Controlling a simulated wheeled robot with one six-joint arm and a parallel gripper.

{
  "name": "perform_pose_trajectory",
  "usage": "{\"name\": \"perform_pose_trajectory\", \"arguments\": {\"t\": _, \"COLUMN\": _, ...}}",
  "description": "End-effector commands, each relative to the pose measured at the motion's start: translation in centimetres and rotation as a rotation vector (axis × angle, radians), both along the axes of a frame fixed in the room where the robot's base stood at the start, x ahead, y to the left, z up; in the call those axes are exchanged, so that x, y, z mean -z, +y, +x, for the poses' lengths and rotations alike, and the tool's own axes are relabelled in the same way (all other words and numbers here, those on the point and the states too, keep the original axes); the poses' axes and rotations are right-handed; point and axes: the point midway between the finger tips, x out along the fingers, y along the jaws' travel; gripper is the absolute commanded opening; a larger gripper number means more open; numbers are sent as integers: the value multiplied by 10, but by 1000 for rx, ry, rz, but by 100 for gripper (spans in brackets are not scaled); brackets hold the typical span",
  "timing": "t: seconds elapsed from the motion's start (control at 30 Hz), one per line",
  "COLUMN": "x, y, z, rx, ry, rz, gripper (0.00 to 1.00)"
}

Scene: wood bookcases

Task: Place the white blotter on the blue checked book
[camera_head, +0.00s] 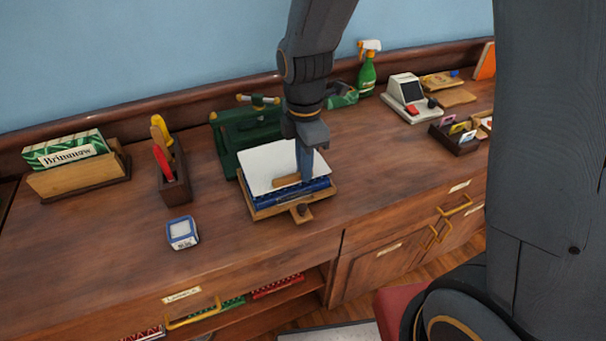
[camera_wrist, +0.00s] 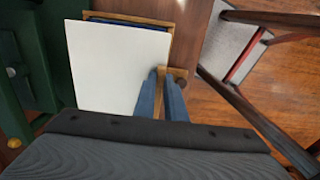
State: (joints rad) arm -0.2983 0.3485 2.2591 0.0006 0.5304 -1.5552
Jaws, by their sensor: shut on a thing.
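The white blotter (camera_head: 268,163) is a flat white sheet with a small wooden piece at its front edge. My gripper (camera_head: 306,176) is shut on the blotter near its right front edge. The blotter is over the blue checked book (camera_head: 290,198), whose front edge shows below it; I cannot tell whether they touch. The book lies in a shallow wooden tray (camera_head: 263,214). In the wrist view the blotter (camera_wrist: 112,65) covers most of the book, with a dark blue strip (camera_wrist: 125,20) showing at the top. My gripper's fingers (camera_wrist: 163,78) are at its right edge.
A green case (camera_head: 228,137) stands close behind the tray. A small blue and white box (camera_head: 182,232) lies front left. A wooden holder with tools (camera_head: 174,185) and a green box in a rack (camera_head: 75,165) are further left. A register (camera_head: 405,95) stands right.

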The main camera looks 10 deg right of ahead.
Motion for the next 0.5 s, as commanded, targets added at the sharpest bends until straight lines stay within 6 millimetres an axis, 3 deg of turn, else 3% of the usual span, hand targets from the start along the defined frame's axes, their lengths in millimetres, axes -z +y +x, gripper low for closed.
{"name": "perform_pose_trajectory", "arguments": {"t": 0.2, "x": 28, "y": -1, "z": -1, "rx": 2, "ry": 3, "rz": -1, "gripper": 0}}
{"name": "perform_pose_trajectory", "arguments": {"t": 0.5, "x": 34, "y": -1, "z": 0, "rx": 2, "ry": 0, "rz": 0, "gripper": 0}}
